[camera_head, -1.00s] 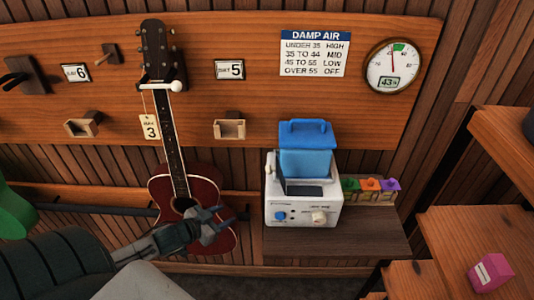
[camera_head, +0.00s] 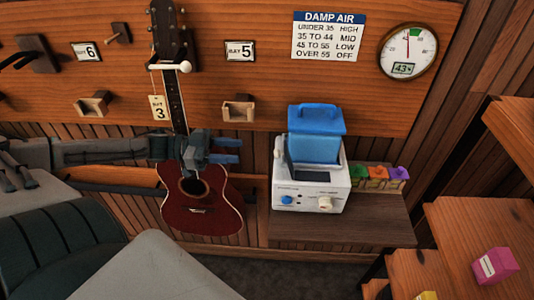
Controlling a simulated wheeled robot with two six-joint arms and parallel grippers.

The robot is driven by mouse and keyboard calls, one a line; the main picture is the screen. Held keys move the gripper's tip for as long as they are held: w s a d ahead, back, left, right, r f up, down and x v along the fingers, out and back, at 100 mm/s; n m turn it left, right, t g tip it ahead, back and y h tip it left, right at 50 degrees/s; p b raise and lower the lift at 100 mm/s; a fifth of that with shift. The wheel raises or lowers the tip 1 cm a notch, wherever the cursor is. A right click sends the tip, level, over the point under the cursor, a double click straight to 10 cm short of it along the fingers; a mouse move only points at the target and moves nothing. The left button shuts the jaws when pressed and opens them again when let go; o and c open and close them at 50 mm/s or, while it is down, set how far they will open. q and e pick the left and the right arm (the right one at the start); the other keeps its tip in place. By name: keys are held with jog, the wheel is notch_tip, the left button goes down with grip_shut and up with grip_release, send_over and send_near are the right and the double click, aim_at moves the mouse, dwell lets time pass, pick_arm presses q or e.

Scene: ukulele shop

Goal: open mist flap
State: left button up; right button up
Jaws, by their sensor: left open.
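The mist machine is a white box (camera_head: 312,188) with a blue knob and a pale knob on its front. It stands on a dark wooden shelf at the centre right. A blue part with a handle (camera_head: 316,120) rises from its top, with a dark recess in front of it. I cannot tell which part is the mist flap. My left gripper (camera_head: 232,151) is open and empty, fingers pointing right. In the picture it is left of the machine and overlaps the guitar's upper body, apart from the machine. My right gripper is not in view.
A dark red guitar (camera_head: 202,207) hangs behind my left gripper. Small coloured items (camera_head: 378,176) stand right of the machine. A DAMP AIR chart (camera_head: 327,37) and a round gauge (camera_head: 407,52) reading about 43 are on the wall. The shelf front (camera_head: 345,225) is clear.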

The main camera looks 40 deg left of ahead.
pick_arm(q)
jog(key=b+x, duration=0.5)
jog(key=x, duration=0.4)
jog(key=shift+w+d, duration=0.25)
jog(key=shift+c, duration=0.2)
grip_shut()
